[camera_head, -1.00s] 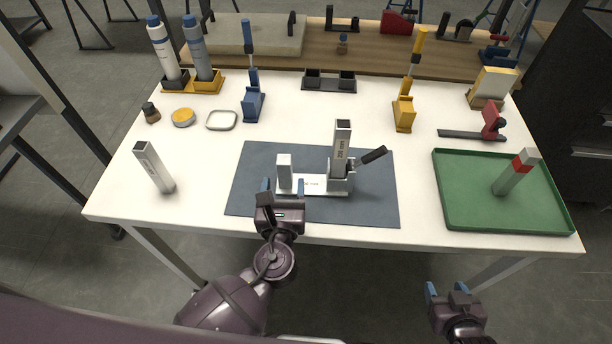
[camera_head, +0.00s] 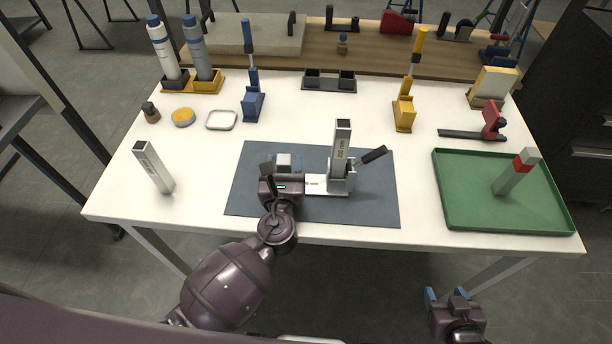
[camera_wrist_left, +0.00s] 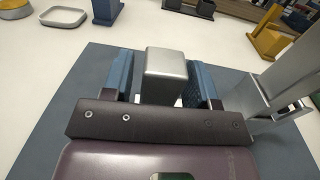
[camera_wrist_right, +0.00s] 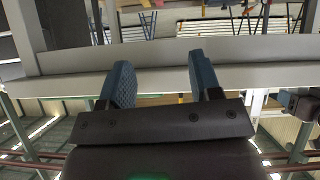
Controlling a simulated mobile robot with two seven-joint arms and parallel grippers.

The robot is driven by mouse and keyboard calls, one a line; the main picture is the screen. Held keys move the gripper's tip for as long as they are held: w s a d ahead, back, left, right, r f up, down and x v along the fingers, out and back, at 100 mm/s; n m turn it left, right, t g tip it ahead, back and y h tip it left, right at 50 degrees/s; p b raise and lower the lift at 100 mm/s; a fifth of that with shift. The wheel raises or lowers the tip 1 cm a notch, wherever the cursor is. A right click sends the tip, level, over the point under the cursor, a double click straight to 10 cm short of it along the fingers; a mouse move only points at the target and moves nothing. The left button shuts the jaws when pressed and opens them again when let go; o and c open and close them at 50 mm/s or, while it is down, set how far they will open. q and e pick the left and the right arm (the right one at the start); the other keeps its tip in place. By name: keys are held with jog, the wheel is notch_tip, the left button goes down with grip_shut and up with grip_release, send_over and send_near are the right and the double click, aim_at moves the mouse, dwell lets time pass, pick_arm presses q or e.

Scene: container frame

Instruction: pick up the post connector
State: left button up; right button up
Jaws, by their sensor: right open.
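A short silver block (camera_wrist_left: 165,68) stands upright at the left end of a white base (camera_head: 316,185) on the dark mat. It may be the post connector; no readable label confirms this. My left gripper (camera_head: 282,170) is lowered over it, with one blue finger on each side in the left wrist view (camera_wrist_left: 162,82). The fingers look spread, with a small gap on the left; contact on the right is unclear. The block's lower part is hidden. A tall silver post (camera_head: 341,152) stands at the base's right end. My right gripper (camera_head: 449,296) is open and empty, off the table's front edge.
A black-handled clamp (camera_head: 372,156) sits beside the tall post. A hollow square post (camera_head: 154,167) stands at the left. A green tray (camera_head: 470,215) at the right holds a red-banded post (camera_head: 514,172). The mat's front (camera_head: 350,210) is bare.

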pick_arm(q)
grip_shut()
jog(key=shift+r, duration=0.1)
pick_arm(e)
jog(key=shift+w+a+r, duration=0.1)
jog(key=shift+w+r, duration=0.25)
jog(key=shift+w, duration=0.2)
pick_arm(q)
jog(key=shift+r, duration=0.1)
pick_arm(e)
jog(key=shift+s, duration=0.1)
